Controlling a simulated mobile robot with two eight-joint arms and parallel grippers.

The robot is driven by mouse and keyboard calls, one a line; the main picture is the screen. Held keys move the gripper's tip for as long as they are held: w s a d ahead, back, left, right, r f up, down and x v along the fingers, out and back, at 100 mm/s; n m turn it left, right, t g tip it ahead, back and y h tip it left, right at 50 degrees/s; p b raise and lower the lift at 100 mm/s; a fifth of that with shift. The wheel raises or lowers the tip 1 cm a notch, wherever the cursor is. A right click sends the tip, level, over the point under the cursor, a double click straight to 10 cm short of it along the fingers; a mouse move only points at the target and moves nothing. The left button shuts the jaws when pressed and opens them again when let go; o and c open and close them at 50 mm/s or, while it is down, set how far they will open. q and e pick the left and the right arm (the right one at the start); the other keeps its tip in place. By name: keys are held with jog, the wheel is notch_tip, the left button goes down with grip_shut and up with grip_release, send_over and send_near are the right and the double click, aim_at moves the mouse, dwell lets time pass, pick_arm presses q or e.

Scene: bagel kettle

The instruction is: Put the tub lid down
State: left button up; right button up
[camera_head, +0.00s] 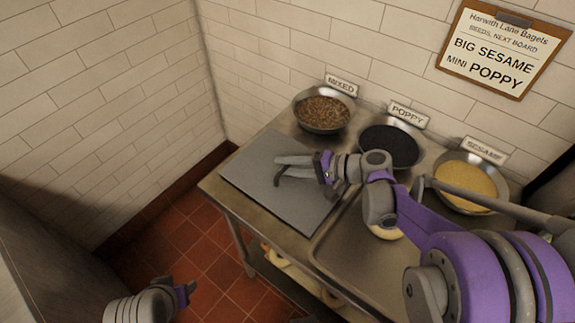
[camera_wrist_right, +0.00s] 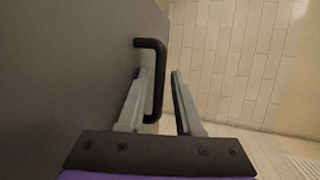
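The tub lid is a flat grey square panel (camera_head: 265,190) at the left end of the steel table. It looks level and seems to rest there, though its underside is hidden. My right gripper (camera_head: 277,168) is just above it, pointing left, with its fingers apart. In the right wrist view the lid (camera_wrist_right: 60,80) fills the left side and its black bar handle (camera_wrist_right: 157,80) stands out from it. My right fingers (camera_wrist_right: 160,95) lie either side of the bar, with a clear gap beside the right finger. My left gripper (camera_head: 186,292) is low at the bottom left, away from the table.
Bowls of mixed seeds (camera_head: 323,112), poppy (camera_head: 390,147) and sesame (camera_head: 466,186) stand along the back wall. A shallow steel tray area (camera_head: 345,245) lies right of the lid, with a pale ring (camera_head: 386,233) partly behind my arm. Red floor (camera_head: 210,250) is open on the left.

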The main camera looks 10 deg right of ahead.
jog(key=v, duration=1.2)
jog(key=shift+r+p, duration=0.15)
jog(key=shift+p, duration=0.2)
